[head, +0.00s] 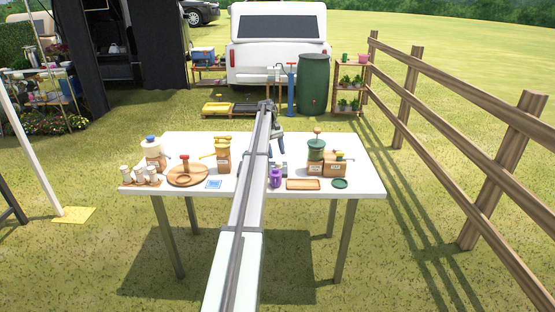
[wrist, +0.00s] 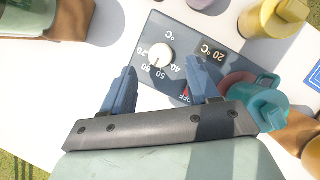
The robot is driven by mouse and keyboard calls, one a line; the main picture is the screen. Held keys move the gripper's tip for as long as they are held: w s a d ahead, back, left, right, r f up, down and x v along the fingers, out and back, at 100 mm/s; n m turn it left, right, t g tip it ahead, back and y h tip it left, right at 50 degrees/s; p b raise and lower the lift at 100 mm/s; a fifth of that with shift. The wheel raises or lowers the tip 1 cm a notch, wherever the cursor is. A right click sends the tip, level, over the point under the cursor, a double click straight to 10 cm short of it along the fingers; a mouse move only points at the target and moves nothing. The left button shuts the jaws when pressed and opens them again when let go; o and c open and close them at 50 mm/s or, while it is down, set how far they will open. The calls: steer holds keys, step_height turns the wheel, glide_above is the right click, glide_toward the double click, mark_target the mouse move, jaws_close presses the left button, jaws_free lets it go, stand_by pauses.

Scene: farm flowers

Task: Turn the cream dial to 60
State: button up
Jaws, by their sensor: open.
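The cream dial (wrist: 157,55) is round and sits on a dark grey-blue panel (wrist: 150,96) in the wrist view. Printed numbers 70, 60, 50 and 40 and a °C mark curve around it. A small dark mark shows on the dial's edge near the 60 and 50; its exact setting is hard to tell. A display (wrist: 212,50) on the panel reads 20 °C. My gripper (wrist: 162,68) is open, its two blue fingers apart, with the dial near the gap between their tips. Contact cannot be told. In the head view my gripper (head: 277,140) is over the table, and my arm partly hides the panel.
Beside the panel in the wrist view are a yellow container (wrist: 275,16) and a teal-topped one (wrist: 262,105). The white table (head: 350,185) also holds a purple bottle (head: 275,179), a wooden tray (head: 303,184) and a round board (head: 188,177).

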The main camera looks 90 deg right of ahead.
mark_target(279, 165)
steer(key=v, duration=0.9)
steer(key=shift+r, duration=0.1)
steer(key=s+a+f+n, duration=0.1)
steer(key=f, duration=0.3)
steer(key=s+a+f+n, duration=0.1)
steer(key=a+f+n, duration=0.1)
steer(key=f, duration=0.2)
steer(key=s+a+f+n+g+h, duration=0.1)
steer(key=f, duration=0.3)
steer(key=shift+a+f, duration=0.2)
steer(key=shift+f, duration=0.15)
stand_by(0.4)
